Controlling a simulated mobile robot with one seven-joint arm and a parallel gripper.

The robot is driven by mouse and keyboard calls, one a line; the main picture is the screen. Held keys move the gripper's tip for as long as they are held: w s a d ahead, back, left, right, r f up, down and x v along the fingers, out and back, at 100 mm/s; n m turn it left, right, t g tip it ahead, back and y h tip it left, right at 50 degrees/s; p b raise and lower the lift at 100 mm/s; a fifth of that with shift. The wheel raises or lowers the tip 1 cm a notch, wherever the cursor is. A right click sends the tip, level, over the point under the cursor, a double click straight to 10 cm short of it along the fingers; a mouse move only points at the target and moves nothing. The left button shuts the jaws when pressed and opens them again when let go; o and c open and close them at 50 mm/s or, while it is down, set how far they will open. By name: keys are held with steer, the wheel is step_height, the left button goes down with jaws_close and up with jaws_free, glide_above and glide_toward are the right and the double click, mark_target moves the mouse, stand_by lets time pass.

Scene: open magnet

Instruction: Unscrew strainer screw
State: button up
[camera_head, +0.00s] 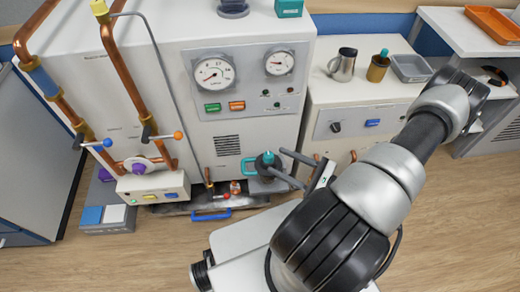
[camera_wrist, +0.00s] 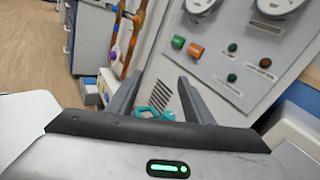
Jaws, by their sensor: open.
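A dark grey fitting (camera_head: 268,161) with a teal top stands low at the front of the white machine (camera_head: 238,140). A teal loop handle (camera_head: 246,167) sticks out on its left. This may be the strainer screw, but I cannot tell for sure. My gripper (camera_head: 277,160) is open, its two fingers reaching left toward the fitting. Whether they touch it is unclear. In the wrist view my gripper (camera_wrist: 160,77) has its fingers spread, and a teal part (camera_wrist: 155,113) shows between them, partly hidden by the gripper body.
Copper pipes (camera_head: 122,80) with orange and blue valve handles run down the machine's left. A blue handle (camera_head: 211,215) lies low by the machine's base tray. A low cabinet (camera_head: 355,110) with a metal mug (camera_head: 342,65) stands to the right. The wooden floor (camera_head: 160,255) in front is clear.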

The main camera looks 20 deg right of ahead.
mark_target(266, 153)
step_height(266, 153, down, 11)
steer(key=s+d+m+t+h+b, duration=0.2)
steer(key=m+t+h, duration=0.2)
steer(key=m+h, duration=0.45)
steer(key=w, duration=0.5)
steer(key=w+a+b, duration=0.1)
steer(key=w, duration=0.5)
steer(key=w+a, duration=0.1)
steer(key=w, duration=0.5)
steer(key=shift+a+f, duration=0.1)
steer(key=c, duration=1)
steer(key=shift+n+y+b, duration=0.25)
steer(key=shift+y+b, duration=0.1)
